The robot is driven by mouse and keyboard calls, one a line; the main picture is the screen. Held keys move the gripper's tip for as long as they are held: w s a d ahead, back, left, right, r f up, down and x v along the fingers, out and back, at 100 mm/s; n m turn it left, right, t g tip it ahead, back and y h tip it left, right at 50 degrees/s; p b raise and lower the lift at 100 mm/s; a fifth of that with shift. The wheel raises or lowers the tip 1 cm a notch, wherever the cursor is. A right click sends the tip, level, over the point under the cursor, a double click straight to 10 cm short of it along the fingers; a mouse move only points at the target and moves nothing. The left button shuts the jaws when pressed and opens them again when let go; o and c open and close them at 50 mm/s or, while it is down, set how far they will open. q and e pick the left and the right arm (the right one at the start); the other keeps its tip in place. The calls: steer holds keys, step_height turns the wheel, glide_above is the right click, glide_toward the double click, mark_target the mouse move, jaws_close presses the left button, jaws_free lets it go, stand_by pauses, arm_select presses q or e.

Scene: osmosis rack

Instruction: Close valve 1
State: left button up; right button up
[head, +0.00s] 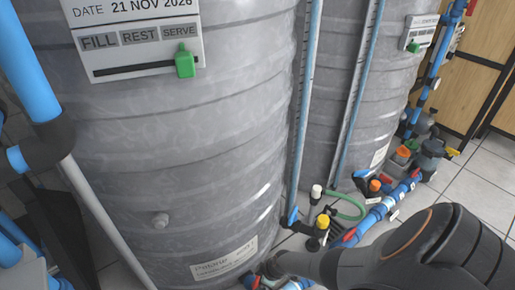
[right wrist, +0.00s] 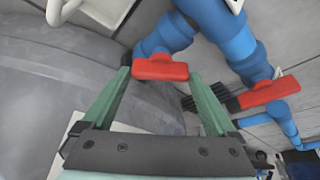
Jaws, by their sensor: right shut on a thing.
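A red valve handle (right wrist: 160,69) sits on a blue pipe fitting (right wrist: 165,37) in the right wrist view. My right gripper (right wrist: 158,74) has its two green fingers on either end of this handle and is shut on it. No number label on the valve can be read, so I cannot tell whether it is valve 1. In the head view my right arm (head: 420,255) reaches in from the lower right to the foot of the near grey tank (head: 170,140). Its gripper and the handle are mostly hidden there. My left gripper is not in view.
A second red handle (right wrist: 268,92) on blue piping is close to the right of my fingers. In the head view, blue pipes (head: 380,212), a yellow-capped fitting (head: 322,222) and a green hose (head: 350,208) crowd the floor between the tanks. Tiled floor (head: 480,190) is clear at right.

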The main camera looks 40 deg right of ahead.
steer(key=c, duration=0.4)
steer(key=shift+c, duration=0.2)
steer(key=shift+m, duration=0.3)
steer(key=m, duration=0.1)
steer(key=m+h+p, duration=0.1)
steer(key=m, duration=0.1)
steer(key=shift+a+r+m+t+p, duration=0.1)
steer(key=shift+a+m+t+p, duration=0.1)
steer(key=shift+m+t+p, duration=0.15)
steer(key=shift+m+h, duration=0.7)
steer(key=shift+m, duration=0.45)
steer(key=shift+m+p, duration=0.3)
steer(key=shift+m, duration=0.3)
steer(key=o, duration=1)
